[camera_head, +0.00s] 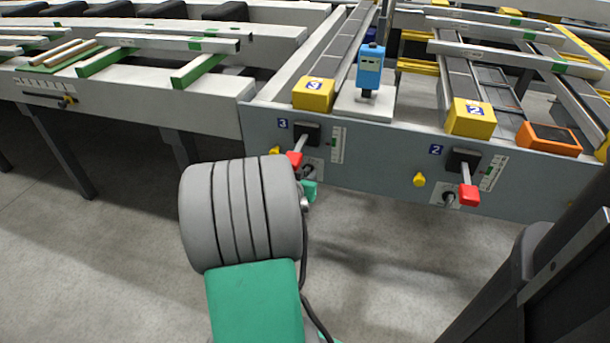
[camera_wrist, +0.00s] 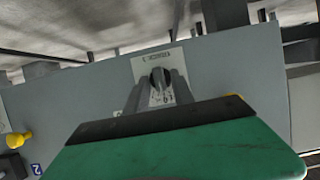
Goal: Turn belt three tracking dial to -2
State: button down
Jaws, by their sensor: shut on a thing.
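The belt three tracking dial (camera_head: 308,171) is a dark knob on a white scale plate, low on the grey front panel under the blue 3 label (camera_head: 283,124). In the wrist view the plate (camera_wrist: 147,66) shows behind the dark knob (camera_wrist: 159,76). My gripper (camera_wrist: 158,88) is shut on the knob, with a grey finger on each side of it. In the head view my green and grey wrist hides most of the gripper. The plate's marks are too small and partly covered, so I cannot read the dial setting.
A red-tipped lever (camera_head: 295,159) stands just above left of the dial, close to my gripper. To the right are belt two's red-tipped lever (camera_head: 469,194), its dial (camera_head: 449,199) and a yellow knob (camera_head: 419,179). Open floor lies below the panel.

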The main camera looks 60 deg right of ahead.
dwell(0.4)
jog(key=shift+w+a+n+g+h+b, duration=0.15)
jog(key=shift+n+g+h+b, duration=0.25)
jog(key=shift+n+g, duration=0.7)
jog(key=shift+w+d+n+g+h+b, duration=0.15)
jog(key=shift+n+g+b, duration=0.4)
jog(key=shift+n, duration=0.95)
jog(key=shift+a+g, duration=0.1)
jog(key=shift+g, duration=0.15)
jog(key=c, duration=1.6)
grip_release()
jog(key=shift+r, duration=0.1)
jog(key=shift+o, duration=0.8)
jog(key=shift+a, duration=0.1)
jog(key=p+v, duration=0.2)
jog(key=v, duration=0.5)
jog(key=shift+a, duration=0.35)
